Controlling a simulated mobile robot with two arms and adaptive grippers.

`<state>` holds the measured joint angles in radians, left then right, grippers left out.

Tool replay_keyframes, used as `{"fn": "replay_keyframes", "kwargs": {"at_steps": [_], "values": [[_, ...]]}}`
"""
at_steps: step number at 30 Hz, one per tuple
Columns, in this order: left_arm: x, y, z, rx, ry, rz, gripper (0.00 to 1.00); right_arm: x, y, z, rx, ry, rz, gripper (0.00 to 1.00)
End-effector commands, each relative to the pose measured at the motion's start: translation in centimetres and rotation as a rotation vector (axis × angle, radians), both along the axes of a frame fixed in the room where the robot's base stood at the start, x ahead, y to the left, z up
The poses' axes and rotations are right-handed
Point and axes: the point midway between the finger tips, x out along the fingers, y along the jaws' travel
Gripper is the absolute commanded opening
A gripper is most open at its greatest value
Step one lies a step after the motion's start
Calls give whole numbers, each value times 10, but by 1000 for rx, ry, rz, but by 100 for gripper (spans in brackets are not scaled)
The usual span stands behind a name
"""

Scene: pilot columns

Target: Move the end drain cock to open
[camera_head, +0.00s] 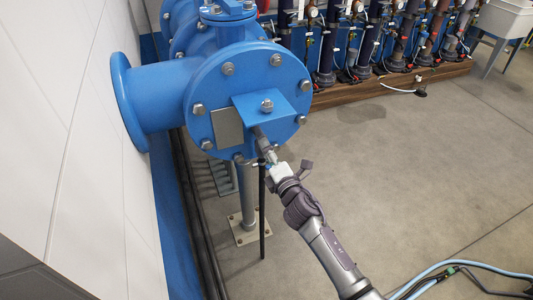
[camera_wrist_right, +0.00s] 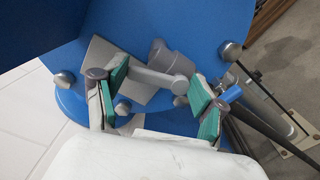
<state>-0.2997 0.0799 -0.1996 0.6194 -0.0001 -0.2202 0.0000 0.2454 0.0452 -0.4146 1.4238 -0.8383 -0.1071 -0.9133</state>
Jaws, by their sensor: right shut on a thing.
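The end drain cock (camera_head: 261,139) sits under the blue bracket on the front of the blue end flange (camera_head: 200,98). In the right wrist view the cock (camera_wrist_right: 165,56) is a grey round body with a grey bar (camera_wrist_right: 158,80) across it. My right gripper (camera_head: 267,160) reaches up to the cock from below right. My left gripper is not in view.
A blue bracket (camera_head: 262,104) and a grey plate (camera_head: 227,128) are on the flange. A thin dark pipe (camera_head: 262,210) hangs below the cock, beside a support post (camera_head: 245,190). A white wall (camera_head: 70,120) is close on the left. The floor (camera_head: 400,180) at right is mostly clear.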

Motion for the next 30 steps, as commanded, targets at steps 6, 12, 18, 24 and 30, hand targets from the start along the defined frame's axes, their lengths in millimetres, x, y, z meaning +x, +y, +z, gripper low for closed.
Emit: {"fn": "replay_keyframes", "kwargs": {"at_steps": [6, 12, 18, 24, 30], "values": [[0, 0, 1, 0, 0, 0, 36, 1, -4, -1, 155, 53, -1, 36], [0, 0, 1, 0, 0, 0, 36, 2, -7, -2, 250, 83, -1, 36], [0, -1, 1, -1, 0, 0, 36, 2, -8, -2, 302, 100, -1, 36], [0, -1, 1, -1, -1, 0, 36, 3, -9, -3, 319, 106, -2, 36], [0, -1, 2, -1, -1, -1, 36, 3, -9, -3, 320, 107, -2, 36]]}}
